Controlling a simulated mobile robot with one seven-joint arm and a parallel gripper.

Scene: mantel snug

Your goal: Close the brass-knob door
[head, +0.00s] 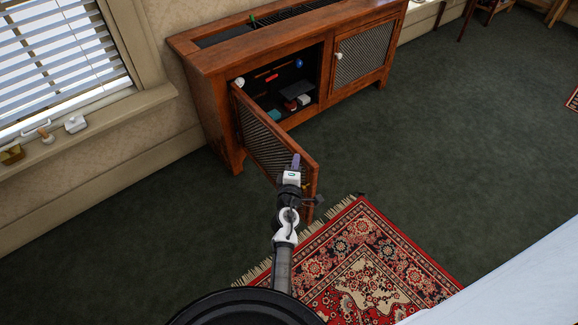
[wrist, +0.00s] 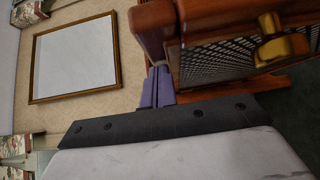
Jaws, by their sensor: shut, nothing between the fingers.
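The left door (head: 272,145) of the low wooden cabinet stands wide open, swung out into the room. It has a wooden frame and a dark mesh panel. In the wrist view a brass knob (wrist: 285,47) shows in front of a mesh panel (wrist: 215,62) at upper right. My gripper (head: 296,160) is shut and empty, near the door's free end. Its purple fingertips (wrist: 157,86) lie close beside reddish wood in the wrist view; I cannot tell whether they touch it.
The cabinet's right door (head: 362,55) is shut and has a white knob (head: 338,56). Small items, including a red one (head: 272,77), are inside the open compartment. A red patterned rug (head: 370,250) lies at lower middle. Green carpet (head: 440,130) is clear to the right.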

